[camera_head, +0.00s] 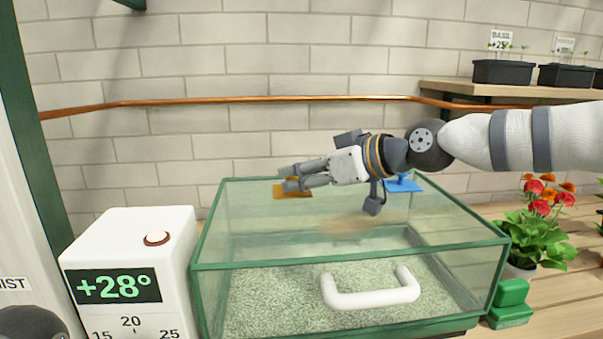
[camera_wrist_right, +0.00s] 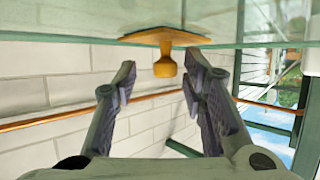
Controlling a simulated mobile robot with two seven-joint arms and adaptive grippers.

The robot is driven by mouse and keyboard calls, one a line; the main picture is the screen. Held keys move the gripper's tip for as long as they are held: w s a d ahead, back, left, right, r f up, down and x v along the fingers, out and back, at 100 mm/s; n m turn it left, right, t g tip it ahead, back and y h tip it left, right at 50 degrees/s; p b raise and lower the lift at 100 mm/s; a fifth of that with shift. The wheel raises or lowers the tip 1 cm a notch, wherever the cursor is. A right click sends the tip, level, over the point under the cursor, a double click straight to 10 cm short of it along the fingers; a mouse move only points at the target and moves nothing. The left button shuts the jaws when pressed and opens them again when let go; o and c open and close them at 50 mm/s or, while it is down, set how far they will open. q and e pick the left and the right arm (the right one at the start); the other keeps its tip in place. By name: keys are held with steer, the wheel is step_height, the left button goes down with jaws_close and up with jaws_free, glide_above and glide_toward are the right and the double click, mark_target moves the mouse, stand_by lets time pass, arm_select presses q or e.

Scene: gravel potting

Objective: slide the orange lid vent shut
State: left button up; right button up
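The orange lid vent (camera_head: 293,191) is a flat plate at the far left part of the glass lid. In the right wrist view its orange knob (camera_wrist_right: 165,66) stands out from the plate (camera_wrist_right: 165,37). My right gripper (camera_head: 287,178) reaches in from the right, low over the lid, with its fingertips at the vent. In the right wrist view my right gripper (camera_wrist_right: 162,80) is open, one finger on each side of the knob, with gaps on both sides. The opening under the vent cannot be made out. My left gripper is not in view.
A blue vent (camera_head: 403,185) sits right of the orange one, behind my wrist. The glass case (camera_head: 345,258) has a white front handle (camera_head: 370,292). A white thermometer box (camera_head: 130,265) stands left; a potted red-flowered plant (camera_head: 540,225) and green block (camera_head: 511,303) stand right.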

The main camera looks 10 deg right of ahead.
steer(key=shift+a, duration=0.1)
steer(key=v, duration=1.2)
steer(key=shift+r, duration=0.1)
